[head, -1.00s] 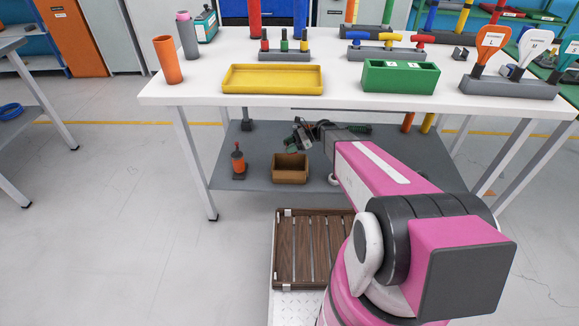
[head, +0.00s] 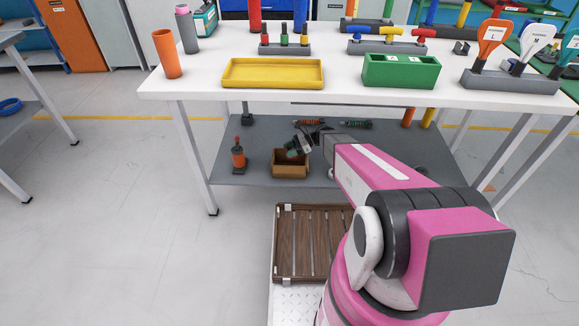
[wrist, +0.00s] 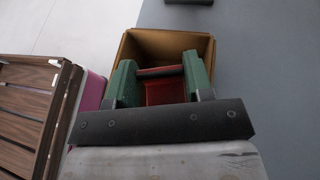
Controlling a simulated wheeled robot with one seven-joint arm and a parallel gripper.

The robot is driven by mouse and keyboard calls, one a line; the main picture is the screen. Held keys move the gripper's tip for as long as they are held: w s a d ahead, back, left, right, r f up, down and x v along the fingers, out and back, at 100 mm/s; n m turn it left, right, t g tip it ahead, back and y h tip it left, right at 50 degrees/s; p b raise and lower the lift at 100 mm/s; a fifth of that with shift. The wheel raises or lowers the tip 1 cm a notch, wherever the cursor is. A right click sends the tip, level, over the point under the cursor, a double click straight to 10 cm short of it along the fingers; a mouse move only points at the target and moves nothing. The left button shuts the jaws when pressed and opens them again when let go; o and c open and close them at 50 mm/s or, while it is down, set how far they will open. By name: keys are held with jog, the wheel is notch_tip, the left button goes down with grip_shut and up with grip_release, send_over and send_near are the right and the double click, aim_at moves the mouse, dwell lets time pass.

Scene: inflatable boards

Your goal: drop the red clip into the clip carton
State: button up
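The clip carton (head: 290,171) is an open brown box on the grey lower shelf under the white table. It also shows in the wrist view (wrist: 205,50), with its opening facing the camera. My gripper (head: 296,147) is at the carton's opening in the head view. In the wrist view its two green fingers (wrist: 162,80) are apart, with the red clip (wrist: 165,92) spanning the gap between them. The clip appears gripped and lies over the carton's opening. The gripper's dark crossbar hides its near part. The clip cannot be made out in the head view.
A dark and orange bottle-like item (head: 238,155) stands left of the carton on the lower shelf (head: 235,135). Coil-like parts (head: 355,124) lie farther back. The tabletop (head: 210,75) hangs over the shelf. A slatted wooden crate (head: 313,243) is nearer.

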jog(key=o, duration=0.5)
jog(key=shift+d, duration=0.1)
jog(key=v, duration=1)
jog(key=shift+d, duration=0.35)
jog(key=shift+r, duration=0.15)
